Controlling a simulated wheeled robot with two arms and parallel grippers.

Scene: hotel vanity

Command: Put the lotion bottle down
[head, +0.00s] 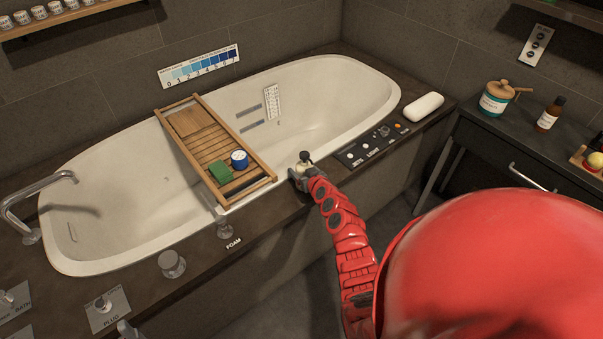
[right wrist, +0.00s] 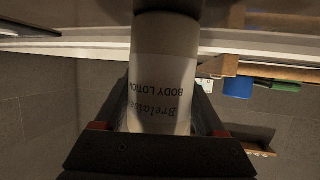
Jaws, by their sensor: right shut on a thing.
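The lotion bottle (right wrist: 163,50) is a white cylinder labelled "BODY LOTION" and fills the middle of the right wrist view, where its lettering appears upside down. My right gripper (right wrist: 165,120) is shut around it. In the head view, the right gripper (head: 304,175) is at the tub's front rim, just right of the wooden bath tray. The bottle's dark top (head: 305,156) shows above the gripper; the rest is mostly hidden there. I cannot tell whether the bottle's base touches the rim. My left gripper is not in view.
The wooden bath tray (head: 185,124) spans the white bathtub (head: 110,185) and carries a green block (head: 220,171) and a blue-and-white tin (head: 239,160). A control panel (head: 372,147) and a white rolled pillow (head: 423,107) are on the ledge to the right. A brown bottle (head: 550,114) stands on the dark side counter.

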